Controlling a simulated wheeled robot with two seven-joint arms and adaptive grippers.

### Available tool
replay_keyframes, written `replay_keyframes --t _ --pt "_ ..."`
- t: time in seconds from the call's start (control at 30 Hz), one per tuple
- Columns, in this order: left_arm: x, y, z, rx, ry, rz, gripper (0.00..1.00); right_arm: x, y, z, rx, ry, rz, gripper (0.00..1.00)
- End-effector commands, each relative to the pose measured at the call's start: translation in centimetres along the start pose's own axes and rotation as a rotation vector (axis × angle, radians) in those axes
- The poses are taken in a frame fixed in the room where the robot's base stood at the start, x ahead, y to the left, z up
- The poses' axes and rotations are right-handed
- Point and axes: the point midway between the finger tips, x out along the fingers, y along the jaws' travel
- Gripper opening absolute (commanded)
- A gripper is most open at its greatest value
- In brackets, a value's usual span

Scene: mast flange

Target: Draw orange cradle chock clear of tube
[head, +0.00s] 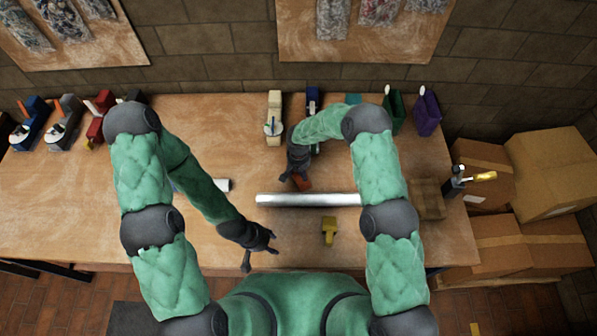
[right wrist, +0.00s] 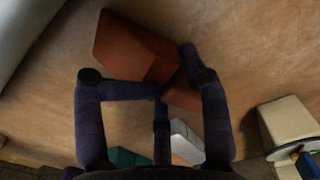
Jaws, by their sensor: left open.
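The orange cradle chock (head: 304,184) is a small block on the table, just behind the shiny silver tube (head: 310,200). My right gripper (head: 298,179) is right at the chock and hides part of it. In the right wrist view the chock (right wrist: 135,47) shows as a red-brown block beyond my dark bent fingers (right wrist: 176,75). A narrower part of it shows between them. I cannot tell whether the fingers clamp it. The tube (right wrist: 28,30) crosses that view's upper left corner. My left gripper (head: 264,256) is open and empty above the table's front part, in front of the tube.
A yellow block (head: 329,231) stands in front of the tube. A shorter light tube end (head: 222,185) shows by my left arm. Small coloured items, such as a cream one (head: 274,122) and a purple one (head: 427,112), line the back. Cardboard boxes (head: 550,175) stand right of the table.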

Motion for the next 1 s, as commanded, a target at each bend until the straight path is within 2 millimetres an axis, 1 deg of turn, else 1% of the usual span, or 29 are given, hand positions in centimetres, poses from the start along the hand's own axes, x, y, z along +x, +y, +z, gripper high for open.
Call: replay_keyframes --t 0.27,1.0 --pt "-0.1 0.0 0.0 0.0 0.0 0.0 0.47 -0.3 0.0 0.0 0.001 0.0 0.0 0.47" --pt "-2.3 0.8 0.1 0.0 0.0 0.0 0.47 -6.7 0.0 -0.1 0.001 0.003 -0.001 0.47"
